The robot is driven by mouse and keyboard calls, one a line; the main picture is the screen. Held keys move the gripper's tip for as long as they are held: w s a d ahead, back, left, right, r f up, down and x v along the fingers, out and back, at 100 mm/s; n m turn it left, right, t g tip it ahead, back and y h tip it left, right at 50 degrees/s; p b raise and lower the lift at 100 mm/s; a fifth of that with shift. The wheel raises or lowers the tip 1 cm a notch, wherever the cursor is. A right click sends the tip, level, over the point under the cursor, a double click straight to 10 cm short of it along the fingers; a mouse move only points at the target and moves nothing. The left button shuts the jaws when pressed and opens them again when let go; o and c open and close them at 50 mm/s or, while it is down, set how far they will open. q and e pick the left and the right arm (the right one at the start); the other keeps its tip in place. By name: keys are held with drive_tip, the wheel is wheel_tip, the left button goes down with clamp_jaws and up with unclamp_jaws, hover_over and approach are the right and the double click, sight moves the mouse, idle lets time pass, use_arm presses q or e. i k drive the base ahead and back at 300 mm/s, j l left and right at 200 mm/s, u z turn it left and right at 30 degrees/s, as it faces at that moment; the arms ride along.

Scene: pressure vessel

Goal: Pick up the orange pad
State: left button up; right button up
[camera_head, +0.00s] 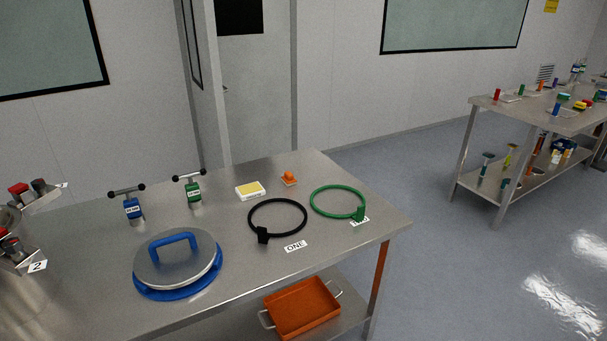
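A small orange pad (289,178) with a rounded orange top on a flat, pale-edged square base sits near the back edge of the steel table (330,262). It is right of a white block with a yellow top (250,191) and behind the black and green rings. Nothing touches or covers it. Neither of my grippers shows in this view.
On the table are a black ring (304,216), a green ring (315,199), a blue-handled round lid (178,267) and blue and green T-handled tools (132,208) (194,191). An orange tray (302,308) is on the lower shelf. Another table (550,122) stands right.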

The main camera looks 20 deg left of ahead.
sight(290, 180)
drive_tip(key=i+l, duration=0.85)
drive_tip(key=l, duration=0.25)
drive_tip(key=i+l+u, duration=0.1)
drive_tip(key=i+l, duration=0.75)
drive_tip(key=l, duration=0.3)
